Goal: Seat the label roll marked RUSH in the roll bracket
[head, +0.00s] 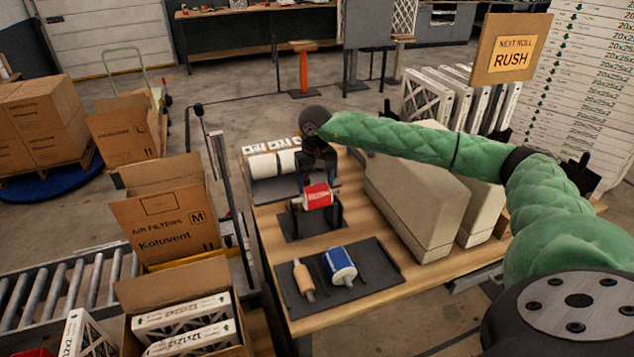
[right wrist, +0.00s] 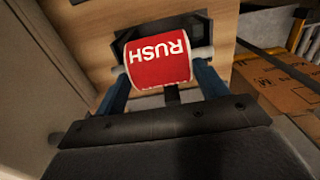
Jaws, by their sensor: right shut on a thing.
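The red label roll (head: 317,196) is marked RUSH in white letters, readable upside down in the right wrist view (right wrist: 158,60). My right gripper (head: 318,180) reaches down over it and is shut on it, with one finger at each end of its pale spindle. The dark roll bracket (head: 300,228) stands on the wooden table directly under and around the roll. The roll sits between or just above the bracket's uprights; I cannot tell whether the spindle rests in them. My left gripper is not in view.
A dark mat (head: 375,277) in front holds a blue roll (head: 340,266) and a tan core (head: 303,281). A beige machine housing (head: 420,205) is close on the right. A sign (head: 511,53) reads NEXT ROLL RUSH.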

